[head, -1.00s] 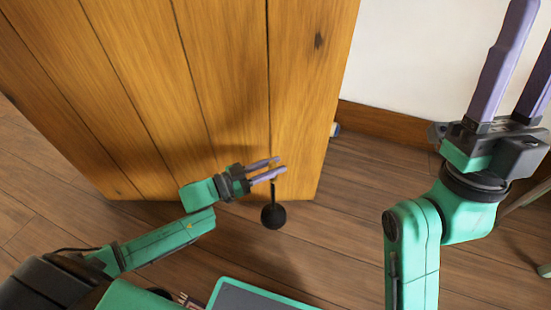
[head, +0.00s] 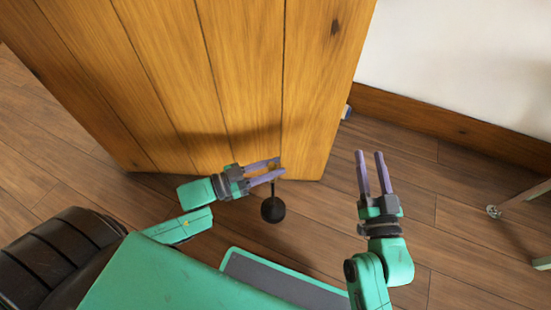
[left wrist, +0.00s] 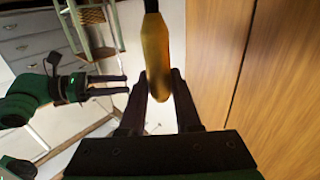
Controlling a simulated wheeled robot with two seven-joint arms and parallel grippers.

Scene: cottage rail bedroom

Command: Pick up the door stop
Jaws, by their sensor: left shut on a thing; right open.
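The door stop (head: 272,209) shows in the head view as a black ball on a thin dark stem, below my left gripper (head: 275,170). That gripper is shut on the upper part of the door stop, just in front of the wooden door. In the left wrist view a golden-brown grip part (left wrist: 156,60) is between the fingers, with a dark stem beyond it; the ball is not clear there. I cannot tell whether the ball touches the floor. My right gripper (head: 371,165) is open and empty to the right of the door, and also shows in the left wrist view (left wrist: 122,83).
The wooden plank door (head: 230,80) stands right behind my left gripper. A small pale object (head: 347,112) is by the door's right edge, near the wooden skirting (head: 430,118). Pale green furniture legs (head: 520,195) are at far right. The floor at centre right is clear.

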